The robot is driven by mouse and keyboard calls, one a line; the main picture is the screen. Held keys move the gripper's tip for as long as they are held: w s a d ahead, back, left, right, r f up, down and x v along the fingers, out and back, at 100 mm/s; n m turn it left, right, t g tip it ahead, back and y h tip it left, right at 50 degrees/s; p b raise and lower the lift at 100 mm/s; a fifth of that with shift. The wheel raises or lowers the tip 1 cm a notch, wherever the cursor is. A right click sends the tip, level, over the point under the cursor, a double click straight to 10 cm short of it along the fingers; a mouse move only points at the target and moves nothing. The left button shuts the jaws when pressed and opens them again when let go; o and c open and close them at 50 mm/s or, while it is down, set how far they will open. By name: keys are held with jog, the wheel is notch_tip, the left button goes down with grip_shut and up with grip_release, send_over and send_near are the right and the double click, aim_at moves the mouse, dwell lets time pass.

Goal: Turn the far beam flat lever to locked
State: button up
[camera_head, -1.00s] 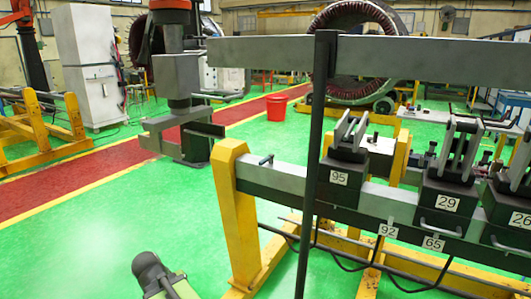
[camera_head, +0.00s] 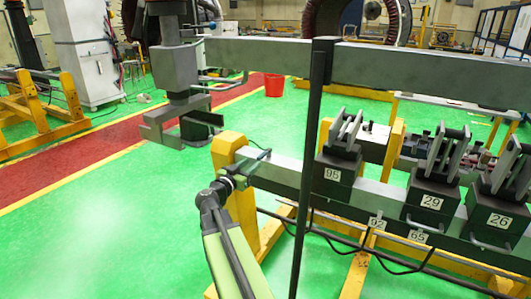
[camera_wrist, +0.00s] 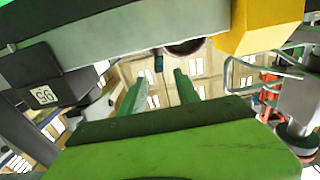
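A small dark lever (camera_head: 263,155) sticks out at the left end of the lower grey beam (camera_head: 285,172), near its yellow post (camera_head: 228,150). I cannot tell its setting. In the wrist view, a short dark piece (camera_wrist: 158,62), possibly this lever, hangs off the beam edge between my finger directions. My gripper (camera_wrist: 160,80) shows two green fingers, apart and empty, pointing toward the beam's underside. In the head view my arm reaches up from below to the beam's left end, and the fingertips are hard to make out there.
Clamp blocks marked 95 (camera_head: 337,165), 29 (camera_head: 433,190) and 26 (camera_head: 498,205) sit along the beam. Green floor is free at the left.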

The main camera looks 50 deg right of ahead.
aim_at(266, 150)
jog(key=x, duration=1.1)
jog(key=shift+r, duration=0.1)
grip_shut()
dwell(0.8)
